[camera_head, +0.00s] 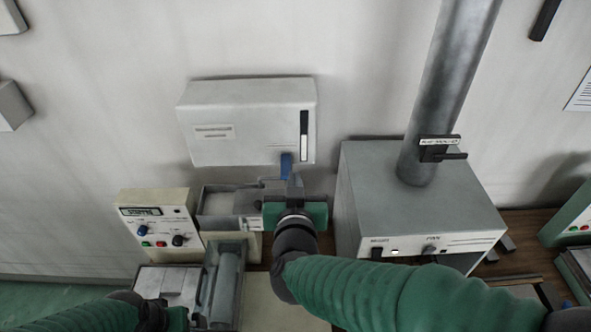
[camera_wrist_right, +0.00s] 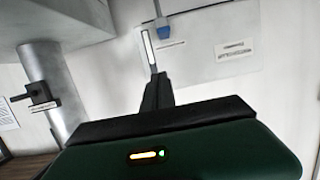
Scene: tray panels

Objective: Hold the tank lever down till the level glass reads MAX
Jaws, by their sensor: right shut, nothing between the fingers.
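The tank (camera_head: 235,135) is a white box on the wall; it also shows in the right wrist view (camera_wrist_right: 255,45). Its level glass (camera_head: 304,135) is a dark upright strip, white in about its lower half and dark above. The blue lever (camera_head: 286,166) sticks out at the tank's lower edge, below the glass; it shows in the wrist view (camera_wrist_right: 162,27) too. My right gripper (camera_head: 294,183) is shut and empty, just below and right of the lever. In the wrist view its fingertips (camera_wrist_right: 158,78) look apart from the lever. My left gripper (camera_head: 182,319) is low at the left, its fingers unclear.
A grey box (camera_head: 420,195) with a thick pipe (camera_head: 447,85) stands to the right. A black clamp-like fitting (camera_head: 440,150) juts from the pipe. A beige control panel (camera_head: 158,225) with knobs stands left. Grey trays (camera_head: 225,205) lie below the tank.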

